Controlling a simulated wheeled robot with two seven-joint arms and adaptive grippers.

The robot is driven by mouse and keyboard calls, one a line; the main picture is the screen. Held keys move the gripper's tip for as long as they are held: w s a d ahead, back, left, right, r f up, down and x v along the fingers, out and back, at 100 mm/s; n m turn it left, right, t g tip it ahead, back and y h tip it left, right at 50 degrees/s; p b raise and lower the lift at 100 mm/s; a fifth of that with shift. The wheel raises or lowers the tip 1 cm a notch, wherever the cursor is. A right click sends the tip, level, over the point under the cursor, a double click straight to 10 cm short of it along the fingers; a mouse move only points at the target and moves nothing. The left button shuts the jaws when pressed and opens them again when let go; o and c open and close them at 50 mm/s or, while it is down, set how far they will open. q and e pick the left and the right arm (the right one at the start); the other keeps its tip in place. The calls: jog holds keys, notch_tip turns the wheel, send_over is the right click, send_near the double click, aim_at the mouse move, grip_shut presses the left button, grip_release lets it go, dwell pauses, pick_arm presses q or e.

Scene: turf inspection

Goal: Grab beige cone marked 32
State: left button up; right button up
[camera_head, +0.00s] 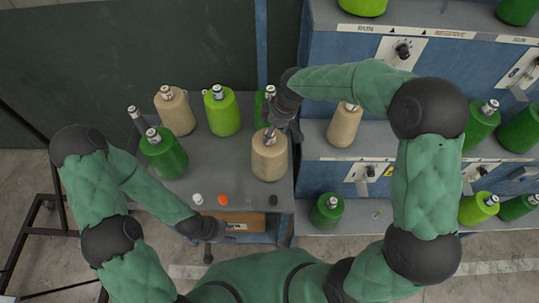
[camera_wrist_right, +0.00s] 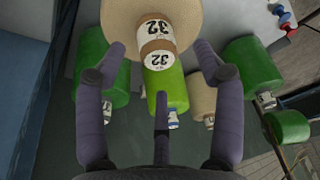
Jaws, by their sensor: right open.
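The beige cone marked 32 (camera_head: 269,163) stands upright on the grey table (camera_head: 225,185), near its right edge. In the right wrist view the cone (camera_wrist_right: 112,14) is at the top, with its "32" label facing me. My right gripper (camera_wrist_right: 160,48) is open, its purple fingers spread to either side of the cone's narrow labelled end; I cannot tell whether they touch it. In the head view the right gripper (camera_head: 284,122) is just above and behind the cone's tip. My left gripper (camera_head: 212,231) is low at the table's front edge, its fingers too unclear to judge.
Another beige cone (camera_head: 175,112), a lime cone (camera_head: 222,114) and a dark green cone (camera_head: 163,154) share the table. White, orange (camera_head: 222,200) and black small pieces lie along its front. A blue shelf rack (camera_head: 320,70) with more cones, one beige (camera_head: 344,126), stands at right.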

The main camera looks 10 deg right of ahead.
aim_at(270, 152)
jog(key=x, duration=0.4)
jog(key=shift+w+f+b, duration=0.1)
jog(key=shift+f+b, duration=0.15)
jog(key=shift+b, duration=0.05)
grip_shut()
jog(key=shift+w+r, duration=0.1)
jog(key=shift+r, duration=0.1)
jog(key=shift+r, duration=0.1)
